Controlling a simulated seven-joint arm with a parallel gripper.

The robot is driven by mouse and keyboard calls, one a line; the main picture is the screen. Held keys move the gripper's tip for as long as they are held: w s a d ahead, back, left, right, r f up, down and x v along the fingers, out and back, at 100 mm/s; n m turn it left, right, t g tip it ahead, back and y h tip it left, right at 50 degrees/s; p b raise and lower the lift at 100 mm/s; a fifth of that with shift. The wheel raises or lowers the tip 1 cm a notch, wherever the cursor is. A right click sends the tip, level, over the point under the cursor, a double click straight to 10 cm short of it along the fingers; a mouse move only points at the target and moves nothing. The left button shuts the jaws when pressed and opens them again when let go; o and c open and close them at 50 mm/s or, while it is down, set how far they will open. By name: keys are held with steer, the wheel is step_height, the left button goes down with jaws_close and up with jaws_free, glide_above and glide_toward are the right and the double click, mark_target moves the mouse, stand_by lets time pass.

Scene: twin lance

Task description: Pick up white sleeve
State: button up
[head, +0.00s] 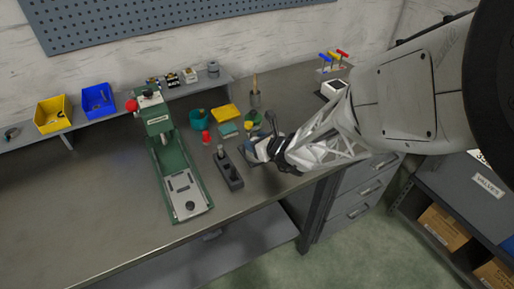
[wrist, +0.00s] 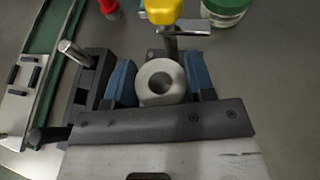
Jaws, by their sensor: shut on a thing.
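The white sleeve (wrist: 162,67) is a short, thick ring with a round hole, seen end-on in the wrist view. It sits between the two blue fingertips of my gripper (wrist: 161,82), which is shut on it. In the head view my gripper (head: 252,150) is at the right of the dark fixture block, over the bench, and I cannot make out the sleeve there. Whether the sleeve touches the bench is not clear.
A dark block with upright posts (head: 228,170) stands close left of my gripper; its metal pin (wrist: 75,52) shows in the wrist view. A green press (head: 170,160) stands further left. A yellow-handled tool (wrist: 163,10) and a jar (wrist: 226,10) lie just beyond the fingers.

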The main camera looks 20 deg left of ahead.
steer(key=shift+c, duration=0.5)
steer(key=shift+r, duration=0.15)
steer(key=shift+r, duration=1.55)
steer(key=shift+s+d+r, duration=0.15)
steer(key=shift+s+d, duration=0.05)
steer(key=shift+s, duration=0.05)
steer(key=s+d+r, duration=0.1)
steer(key=s+d, duration=0.7)
steer(key=s, duration=0.5)
steer(key=shift+d+r, duration=0.15)
steer(key=shift+w+r, duration=0.1)
steer(key=shift+w, duration=0.05)
